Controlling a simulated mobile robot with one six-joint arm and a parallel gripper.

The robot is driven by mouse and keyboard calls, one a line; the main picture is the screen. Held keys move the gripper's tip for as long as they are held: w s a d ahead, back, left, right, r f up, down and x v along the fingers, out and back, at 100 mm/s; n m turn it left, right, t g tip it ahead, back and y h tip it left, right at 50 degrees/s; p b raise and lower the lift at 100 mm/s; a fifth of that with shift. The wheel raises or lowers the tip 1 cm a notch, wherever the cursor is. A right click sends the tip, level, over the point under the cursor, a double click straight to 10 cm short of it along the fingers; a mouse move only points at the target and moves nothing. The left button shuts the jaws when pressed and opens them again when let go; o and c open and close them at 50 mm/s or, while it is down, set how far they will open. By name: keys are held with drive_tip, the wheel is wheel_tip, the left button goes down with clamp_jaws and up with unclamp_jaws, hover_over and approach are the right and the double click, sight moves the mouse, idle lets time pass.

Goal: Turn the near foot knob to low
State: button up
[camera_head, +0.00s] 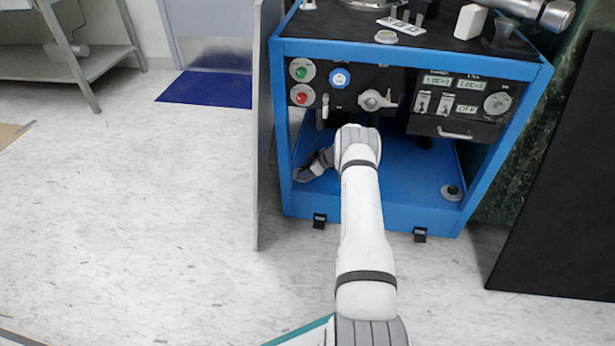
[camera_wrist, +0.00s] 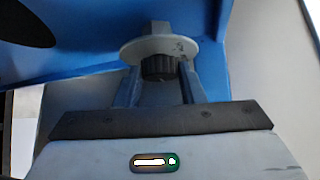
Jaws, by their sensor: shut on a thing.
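A foot knob with a black ribbed grip (camera_wrist: 158,67) and a grey round dial plate (camera_wrist: 159,46) fills the upper middle of the wrist view. My gripper (camera_wrist: 159,76) has one finger on each side of the ribbed grip and is shut on it. The dial marks are too small to read. In the head view my gripper (camera_head: 308,170) reaches down to the front left corner of the blue cart's lower shelf, where it largely hides this knob. A similar foot knob (camera_head: 452,192) sits at the right of the shelf, apart from my gripper.
The blue cart frame (camera_head: 410,62) surrounds the shelf; its left post stands close beside my gripper. Above are a button panel (camera_head: 340,90) and a switch box (camera_head: 460,103). A thin grey panel (camera_head: 262,150) stands left of the cart. The floor (camera_head: 150,220) further left is clear.

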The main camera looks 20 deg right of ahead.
drive_tip(key=n+g+y+b, duration=0.1)
drive_tip(key=n+b, duration=0.1)
drive_tip(key=n, duration=0.1)
drive_tip(key=shift+w+f+g, duration=0.1)
drive_tip(key=shift+f+g, duration=0.05)
drive_tip(key=shift+g, duration=0.25)
drive_tip(key=shift+y, duration=0.3)
drive_tip(key=shift+a+n+g+b, duration=0.2)
drive_tip(key=shift+n+g+b, duration=0.2)
drive_tip(key=shift+n, duration=0.1)
drive_tip(key=o, duration=0.7)
drive_tip(key=shift+d, duration=0.15)
drive_tip(key=shift+r, duration=0.2)
